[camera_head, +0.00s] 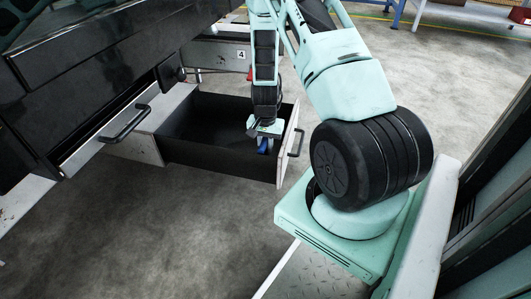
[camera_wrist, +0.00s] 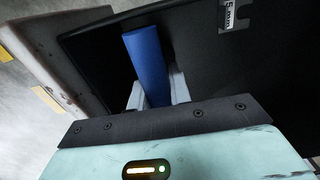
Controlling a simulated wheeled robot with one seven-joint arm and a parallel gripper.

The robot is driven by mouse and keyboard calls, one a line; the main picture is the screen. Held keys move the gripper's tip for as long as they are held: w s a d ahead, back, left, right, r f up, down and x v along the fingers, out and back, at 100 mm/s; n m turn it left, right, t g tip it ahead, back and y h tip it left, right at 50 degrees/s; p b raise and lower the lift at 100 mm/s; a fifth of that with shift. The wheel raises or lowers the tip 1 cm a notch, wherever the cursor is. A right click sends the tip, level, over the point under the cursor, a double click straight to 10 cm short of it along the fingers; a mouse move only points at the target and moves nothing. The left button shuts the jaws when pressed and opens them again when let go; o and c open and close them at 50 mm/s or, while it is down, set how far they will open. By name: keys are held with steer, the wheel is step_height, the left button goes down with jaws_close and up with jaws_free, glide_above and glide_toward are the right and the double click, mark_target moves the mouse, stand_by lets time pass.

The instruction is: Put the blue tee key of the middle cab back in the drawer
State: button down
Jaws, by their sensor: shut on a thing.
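My gripper (camera_head: 263,146) is shut on the blue tee key (camera_head: 263,145). In the wrist view the blue key (camera_wrist: 147,62) stands out between the two grey fingers of my gripper (camera_wrist: 157,92). The open drawer (camera_head: 204,158) has a dark inside and a pale front panel with a black handle. My gripper is at the drawer's front end, over or within its opening, close to the front panel. The key's far end is against or just above the dark drawer surface in the wrist view; I cannot tell if it touches.
Another drawer (camera_head: 100,130) with a black handle stands partly open at the left. A plate marked 4 (camera_head: 241,54) shows behind the open drawer. A label reading 5 mm (camera_wrist: 236,14) shows in the wrist view. Bare concrete floor (camera_head: 190,235) lies in front.

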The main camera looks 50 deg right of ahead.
steer(key=shift+f, duration=0.75)
steer(key=shift+r, duration=0.1)
steer(key=c, duration=1.3)
jaws_free()
